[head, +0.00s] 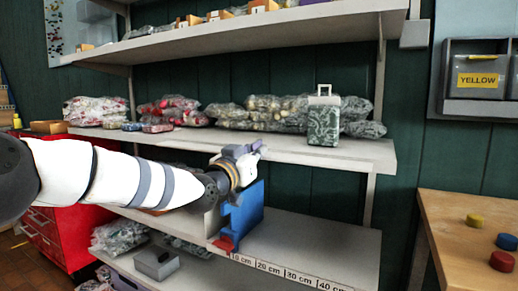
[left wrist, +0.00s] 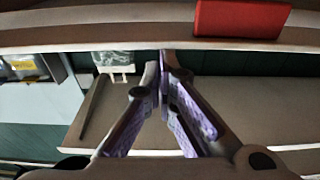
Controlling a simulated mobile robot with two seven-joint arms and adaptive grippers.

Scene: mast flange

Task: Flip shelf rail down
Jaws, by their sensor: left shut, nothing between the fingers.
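My left gripper (head: 250,149), with purple finger pads, is at the front edge of the middle shelf (head: 330,152). In the left wrist view its fingers (left wrist: 163,62) come together with nothing between them. A pale rail-like strip (left wrist: 110,42) runs across the top of that view. A red block (left wrist: 240,18) lies against it; whether the strip is the shelf rail I cannot tell. In the head view my wrist hides part of the shelf's front edge. My right gripper is not in view.
A green patterned box with a white handle (head: 323,122) and bagged goods (head: 260,112) stand on the middle shelf. A blue upright piece (head: 248,206) and a red piece (head: 225,243) are at the lower shelf (head: 320,245). A wooden table (head: 460,220) stands right.

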